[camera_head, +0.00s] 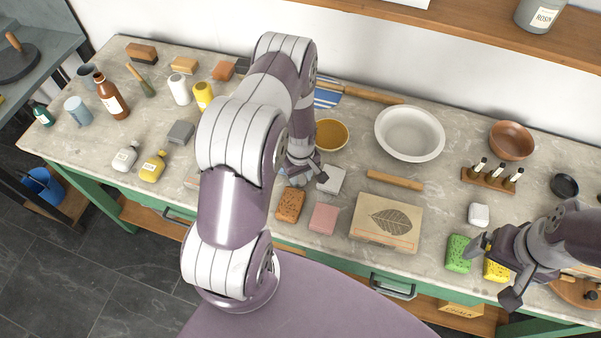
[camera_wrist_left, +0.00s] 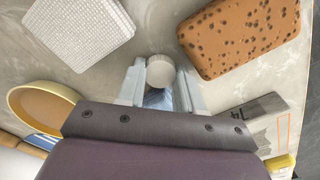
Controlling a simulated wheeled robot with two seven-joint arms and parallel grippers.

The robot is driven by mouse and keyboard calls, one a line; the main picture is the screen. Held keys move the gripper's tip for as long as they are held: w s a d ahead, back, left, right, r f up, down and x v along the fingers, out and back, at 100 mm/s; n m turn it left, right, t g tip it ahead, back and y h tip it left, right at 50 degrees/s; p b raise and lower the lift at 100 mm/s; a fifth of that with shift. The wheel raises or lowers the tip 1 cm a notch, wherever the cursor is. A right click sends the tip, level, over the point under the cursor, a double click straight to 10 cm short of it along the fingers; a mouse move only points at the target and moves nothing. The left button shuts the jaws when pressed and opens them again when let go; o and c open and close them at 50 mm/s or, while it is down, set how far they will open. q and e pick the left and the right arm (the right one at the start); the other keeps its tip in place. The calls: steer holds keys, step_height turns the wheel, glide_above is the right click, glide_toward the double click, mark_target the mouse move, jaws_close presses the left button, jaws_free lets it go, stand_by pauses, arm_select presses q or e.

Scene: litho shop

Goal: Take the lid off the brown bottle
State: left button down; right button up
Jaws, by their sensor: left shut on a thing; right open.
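The brown bottle (camera_head: 112,102) stands upright with a pale label at the far left of the bench in the head view. Its top looks brown, and I cannot tell a lid from the neck. My left gripper (camera_head: 303,178) is well to the right of it, low over the middle of the bench. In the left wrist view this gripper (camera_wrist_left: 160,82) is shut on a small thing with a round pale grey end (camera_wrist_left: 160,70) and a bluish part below. The arm mostly hides it in the head view. My right gripper (camera_head: 495,271) is open by the yellow sponge (camera_head: 496,269).
An orange-brown sponge (camera_head: 290,205), a white block (camera_head: 331,179) and an ochre bowl (camera_head: 331,134) are near my left gripper. Some bench between the left bottles is clear.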

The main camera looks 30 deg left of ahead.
arm_select(q)
steer(key=shift+w+f, duration=0.15)
steer(key=shift+f, duration=0.1)
steer(key=shift+f, duration=0.15)
steer(key=c, duration=1)
jaws_free()
